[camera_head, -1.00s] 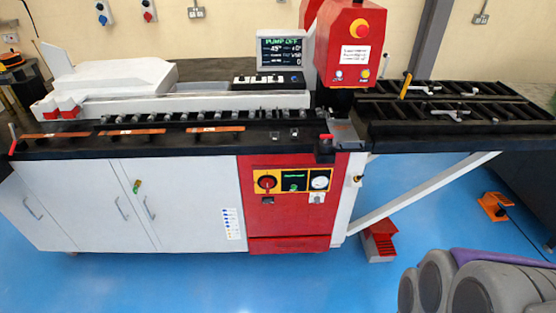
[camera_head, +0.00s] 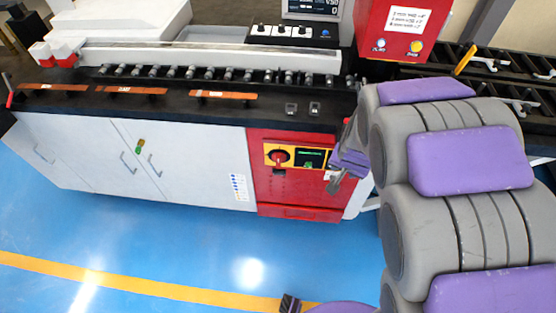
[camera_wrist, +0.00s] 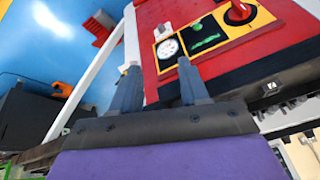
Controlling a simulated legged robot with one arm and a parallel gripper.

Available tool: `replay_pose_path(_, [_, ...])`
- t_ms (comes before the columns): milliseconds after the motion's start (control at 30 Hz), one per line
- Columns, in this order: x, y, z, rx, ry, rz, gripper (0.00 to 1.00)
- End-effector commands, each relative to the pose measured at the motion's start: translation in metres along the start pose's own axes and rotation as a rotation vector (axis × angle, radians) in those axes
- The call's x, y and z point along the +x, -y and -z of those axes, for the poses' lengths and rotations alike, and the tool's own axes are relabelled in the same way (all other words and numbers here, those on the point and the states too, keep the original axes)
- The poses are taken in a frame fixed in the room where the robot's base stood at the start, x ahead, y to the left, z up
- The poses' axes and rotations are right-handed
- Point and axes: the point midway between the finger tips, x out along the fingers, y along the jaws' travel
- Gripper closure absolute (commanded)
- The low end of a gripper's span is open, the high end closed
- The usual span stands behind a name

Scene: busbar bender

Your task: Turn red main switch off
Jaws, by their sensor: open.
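The red main switch (camera_head: 279,157) is a round knob on a yellow plate, at the left of the control panel on the red cabinet front (camera_head: 297,190). It also shows at the top right of the wrist view (camera_wrist: 238,13). Beside it are a dark display with green marks (camera_wrist: 205,32) and a round white gauge (camera_wrist: 167,47). My gripper (camera_head: 336,183) is in front of the panel's right end, right of the switch and apart from it. In the wrist view my gripper (camera_wrist: 158,66) is open, with nothing between its two fingers.
White cabinet doors (camera_head: 140,165) fill the left of the machine. The black worktop (camera_head: 215,112) juts above the panel, with copper-coloured strips on it. A white diagonal brace (camera_wrist: 92,75) and an orange floor pedal (camera_wrist: 62,89) show in the wrist view. The blue floor in front is clear.

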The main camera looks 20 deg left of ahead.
Motion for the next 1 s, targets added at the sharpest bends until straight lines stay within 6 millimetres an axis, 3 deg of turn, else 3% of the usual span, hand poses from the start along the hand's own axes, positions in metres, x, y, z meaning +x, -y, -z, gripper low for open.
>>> replay_pose_path(100, [0.037,0.024,0.017,0.005,-0.074,-0.003,0.55])
replay_pose_path(267, [0.079,0.054,0.036,0.007,-0.202,-0.001,0.55])
replay_pose_path(500, [0.132,0.089,0.043,-0.002,-0.365,0.002,0.55])
replay_pose_path(767, [0.183,0.129,0.026,-0.039,-0.570,0.023,0.55])
replay_pose_path(1000, [0.213,0.153,-0.014,-0.097,-0.761,0.060,0.55])
